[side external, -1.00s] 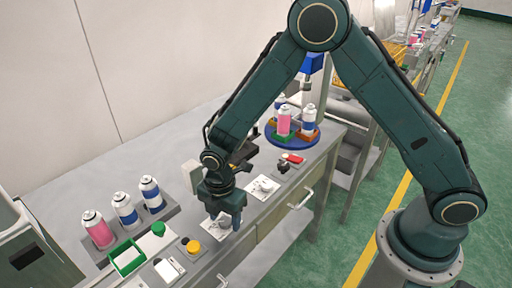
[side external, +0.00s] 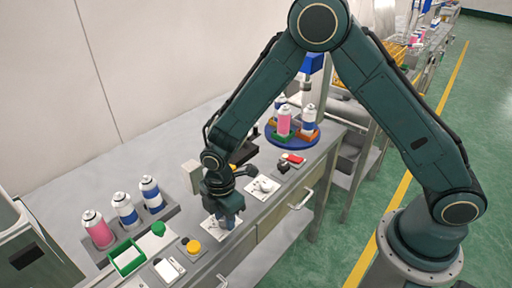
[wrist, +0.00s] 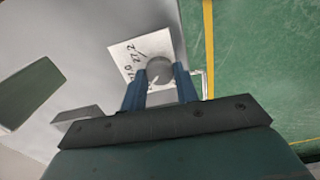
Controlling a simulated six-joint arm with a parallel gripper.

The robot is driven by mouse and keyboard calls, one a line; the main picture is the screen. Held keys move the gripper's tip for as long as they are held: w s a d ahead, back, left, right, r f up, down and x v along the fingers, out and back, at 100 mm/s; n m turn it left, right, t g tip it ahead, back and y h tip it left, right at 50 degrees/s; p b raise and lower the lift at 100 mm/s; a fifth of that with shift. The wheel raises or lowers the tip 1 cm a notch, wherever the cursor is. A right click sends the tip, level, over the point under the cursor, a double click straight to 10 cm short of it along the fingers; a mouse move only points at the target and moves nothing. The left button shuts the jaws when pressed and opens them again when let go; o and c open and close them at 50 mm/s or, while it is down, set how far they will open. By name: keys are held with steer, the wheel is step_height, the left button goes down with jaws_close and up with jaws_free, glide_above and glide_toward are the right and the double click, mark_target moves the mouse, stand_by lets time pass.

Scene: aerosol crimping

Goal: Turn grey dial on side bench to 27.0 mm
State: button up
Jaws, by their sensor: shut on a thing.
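The grey dial (wrist: 160,68) shows in the wrist view as a round knob on a white scale plate (wrist: 126,58) with dark printed figures, too blurred to read surely. My gripper (wrist: 158,88) has its two blue fingers on either side of the dial and is shut on it. In the side view my gripper (side external: 225,212) points down at the bench, and the white plate (side external: 212,230) shows under it. The dial itself is hidden there by the gripper. The pointer's exact reading cannot be told.
A second white plate with a knob (side external: 263,187) and a red switch (side external: 293,158) lie farther along the bench. Yellow (side external: 193,246) and green (side external: 158,229) buttons and several cans (side external: 125,210) stand to the left. A blue turntable (side external: 292,138) holds more cans.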

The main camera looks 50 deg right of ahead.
steer(key=m, duration=0.7)
stand_by(0.4)
steer(key=o, duration=1)
steer(key=shift+r, duration=0.1)
step_height(320, 180, up, 14)
steer(key=shift+f, duration=0.1)
stand_by(0.5)
